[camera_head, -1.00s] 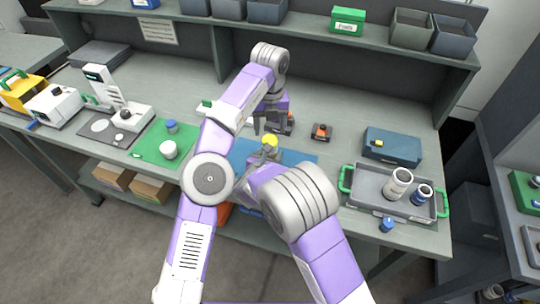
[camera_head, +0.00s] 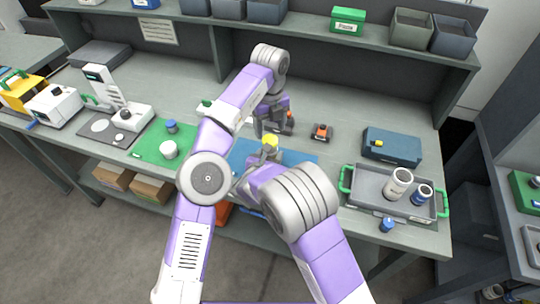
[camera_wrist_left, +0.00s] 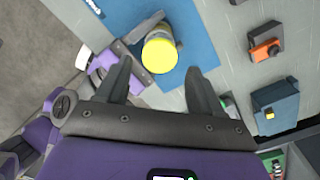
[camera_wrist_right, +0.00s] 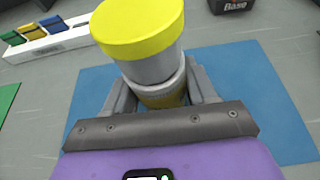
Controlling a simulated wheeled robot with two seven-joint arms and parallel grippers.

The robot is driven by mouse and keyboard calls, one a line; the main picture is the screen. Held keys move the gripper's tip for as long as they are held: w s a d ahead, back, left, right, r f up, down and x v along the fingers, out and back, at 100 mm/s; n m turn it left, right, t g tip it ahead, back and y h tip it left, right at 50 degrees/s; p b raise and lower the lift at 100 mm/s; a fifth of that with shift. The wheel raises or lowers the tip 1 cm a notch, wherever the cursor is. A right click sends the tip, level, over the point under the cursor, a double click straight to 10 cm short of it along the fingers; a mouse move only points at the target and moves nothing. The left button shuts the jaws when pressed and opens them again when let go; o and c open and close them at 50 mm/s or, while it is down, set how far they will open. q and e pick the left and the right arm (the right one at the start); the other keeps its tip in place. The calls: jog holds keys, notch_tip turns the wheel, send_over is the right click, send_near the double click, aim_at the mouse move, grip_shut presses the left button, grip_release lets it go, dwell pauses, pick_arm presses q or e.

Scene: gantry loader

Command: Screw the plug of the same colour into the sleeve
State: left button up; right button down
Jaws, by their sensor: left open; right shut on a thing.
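I cannot tell whether the yellow top part and the lower part are joined. My left gripper (camera_wrist_left: 160,66) is open and empty, its fingers either side of the yellow top in view but apart from it; in the head view (camera_head: 268,128) it hangs just above and behind.
A blue mat (camera_head: 300,160) lies beneath. A grey tray (camera_head: 365,183) with green handles holds a white cylinder (camera_head: 398,183) and a blue-ringed one (camera_head: 421,195). A blue plug (camera_head: 387,224) lies before it. A blue box (camera_head: 392,145) and orange-black object (camera_head: 321,132) stand behind.

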aim_at(270, 139)
pick_arm(q)
jog(key=shift+f, duration=3.35)
jog(key=c, duration=1.1)
jog(key=shift+o, duration=0.2)
jog(key=m, duration=0.4)
jog(key=shift+m, duration=0.3)
jog(key=m, duration=0.3)
jog(key=shift+m, duration=0.4)
jog(key=m, duration=0.3)
jog(key=shift+m, duration=0.4)
jog(key=m, duration=0.4)
jog(key=shift+m, duration=0.4)
